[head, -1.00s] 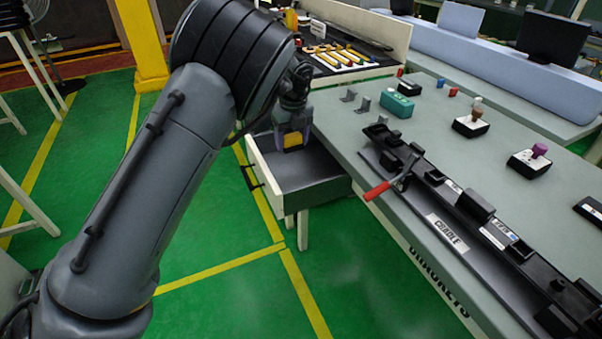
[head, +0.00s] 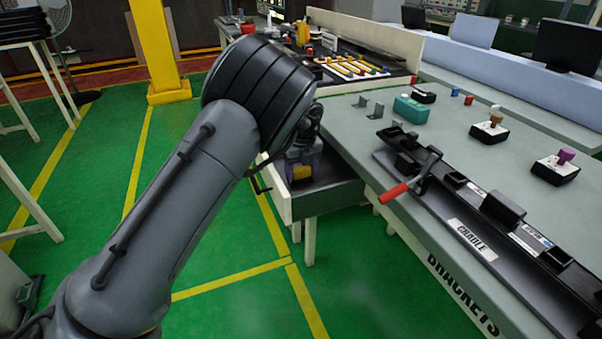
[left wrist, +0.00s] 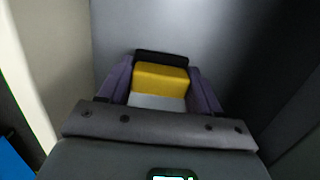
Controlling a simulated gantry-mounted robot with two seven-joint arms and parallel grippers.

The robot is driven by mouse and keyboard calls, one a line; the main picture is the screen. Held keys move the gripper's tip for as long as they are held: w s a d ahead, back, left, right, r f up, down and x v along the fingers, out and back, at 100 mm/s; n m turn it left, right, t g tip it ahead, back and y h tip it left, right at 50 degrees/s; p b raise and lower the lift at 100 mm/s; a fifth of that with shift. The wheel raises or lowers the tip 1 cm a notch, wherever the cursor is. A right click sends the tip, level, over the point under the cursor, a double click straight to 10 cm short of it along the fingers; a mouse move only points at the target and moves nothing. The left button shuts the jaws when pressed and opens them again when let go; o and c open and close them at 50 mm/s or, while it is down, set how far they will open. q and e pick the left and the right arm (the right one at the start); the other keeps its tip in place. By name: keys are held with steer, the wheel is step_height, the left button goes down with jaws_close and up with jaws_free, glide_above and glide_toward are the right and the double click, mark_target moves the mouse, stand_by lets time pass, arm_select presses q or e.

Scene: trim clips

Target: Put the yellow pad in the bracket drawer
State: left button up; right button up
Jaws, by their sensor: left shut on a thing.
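The yellow pad (left wrist: 160,78) is between the two fingers of my left gripper (left wrist: 163,88) in the left wrist view, with a dark edge at its far side. In the head view the left gripper (head: 301,168) is low inside the open drawer (head: 325,196), near its left front, and a bit of the yellow pad (head: 301,173) shows there. The gripper is shut on the pad. Whether the pad touches the drawer floor I cannot tell. The drawer is pulled out from the bench marked BRACKETS. My right gripper is not in view.
The drawer's pale front wall (head: 272,190) stands close to the gripper. On the bench top are a long black cradle fixture (head: 460,215) with a red-handled lever (head: 393,192), a teal box (head: 410,109) and small metal brackets (head: 378,110). The green floor left of the drawer is clear.

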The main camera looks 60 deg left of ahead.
mark_target(303, 180)
arm_select(q)
steer(key=o, duration=1.1)
steer(key=shift+f, duration=0.1)
steer(key=shift+r, duration=0.3)
steer(key=r+p, duration=0.2)
steer(key=r, duration=0.2)
steer(key=d+r+p, duration=0.1)
steer(key=r+p, duration=0.1)
steer(key=r, duration=0.1)
steer(key=r+p, duration=0.2)
steer(key=r, duration=0.2)
steer(key=shift+d+r, duration=0.2)
steer(key=shift+r, duration=0.15)
